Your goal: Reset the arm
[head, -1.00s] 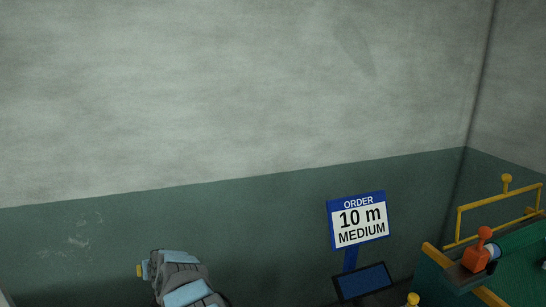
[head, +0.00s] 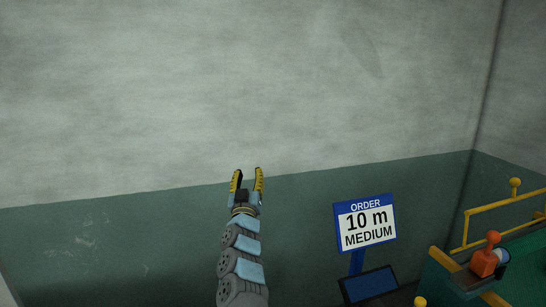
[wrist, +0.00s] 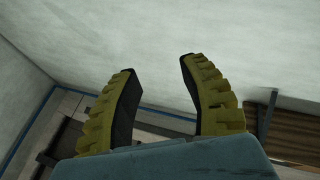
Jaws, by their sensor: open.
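My gripper (head: 247,175) is raised in front of the wall in the head view, left of the order sign, with its two yellow-and-black fingers pointing up. The fingers stand apart with nothing between them. In the wrist view the same gripper (wrist: 158,75) shows its two ridged fingers spread, with only pale wall behind the gap. My arm runs down from it to the bottom edge of the head view.
A blue-and-white sign (head: 366,223) reads "ORDER 10 m MEDIUM", above a dark blue-framed panel (head: 369,284). A green table (head: 450,290) with a yellow rail (head: 490,228) and an orange device (head: 486,260) stands at lower right. The wall (head: 200,90) is bare.

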